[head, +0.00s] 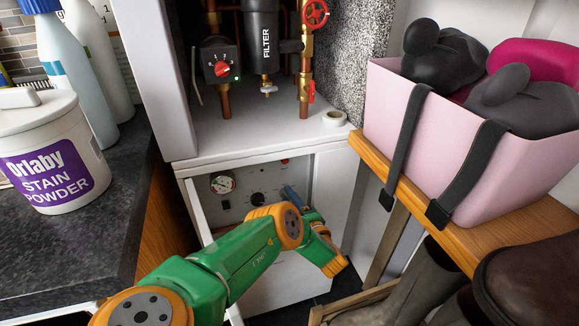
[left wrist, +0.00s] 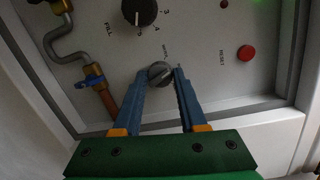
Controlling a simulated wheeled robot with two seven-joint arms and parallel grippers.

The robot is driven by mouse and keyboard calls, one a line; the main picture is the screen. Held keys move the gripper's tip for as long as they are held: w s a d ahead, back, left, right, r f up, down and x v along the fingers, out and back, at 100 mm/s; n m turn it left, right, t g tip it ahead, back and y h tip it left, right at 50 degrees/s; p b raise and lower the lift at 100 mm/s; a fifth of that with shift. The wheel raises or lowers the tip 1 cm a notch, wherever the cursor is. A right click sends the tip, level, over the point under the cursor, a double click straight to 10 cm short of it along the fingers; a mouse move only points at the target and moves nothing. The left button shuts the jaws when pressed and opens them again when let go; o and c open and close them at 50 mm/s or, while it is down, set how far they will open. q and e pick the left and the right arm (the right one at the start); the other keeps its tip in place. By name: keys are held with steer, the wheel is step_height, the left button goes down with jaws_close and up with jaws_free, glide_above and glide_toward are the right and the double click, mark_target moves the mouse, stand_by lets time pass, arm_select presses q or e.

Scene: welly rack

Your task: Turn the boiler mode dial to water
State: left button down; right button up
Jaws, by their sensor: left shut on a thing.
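The boiler's control panel (head: 236,206) shows in the lower cupboard in the head view. A small round grey dial (left wrist: 160,74) with a raised grip bar sits between the blue fingertips in the left wrist view. It appears to be the mode dial; the small lettering beside it is too blurred to read. My left gripper (left wrist: 161,80) is shut on this dial, one finger on each side. In the head view my left gripper (head: 291,194) reaches the panel right of the black knob, and the dial is hidden there. My right gripper is not in view.
A larger numbered black knob (left wrist: 140,11) is near the dial. A red reset button (left wrist: 245,53) and a bent pipe with a blue tap (left wrist: 86,83) flank it. A pressure gauge (head: 222,182) is on the panel. A pink crate (head: 470,150) stands on the wooden rack at right.

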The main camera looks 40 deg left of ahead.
arm_select(q)
steer(key=shift+r+n+t+h+p, duration=0.1)
steer(key=shift+n+t+h+p, duration=0.15)
steer(key=shift+n+p, duration=1)
steer(key=shift+n+t+h+p, duration=0.15)
steer(key=shift+n+h+p, duration=0.25)
steer(key=shift+n, duration=1.65)
steer(key=shift+c, duration=2.4)
jaws_free()
steer(key=shift+d, duration=0.1)
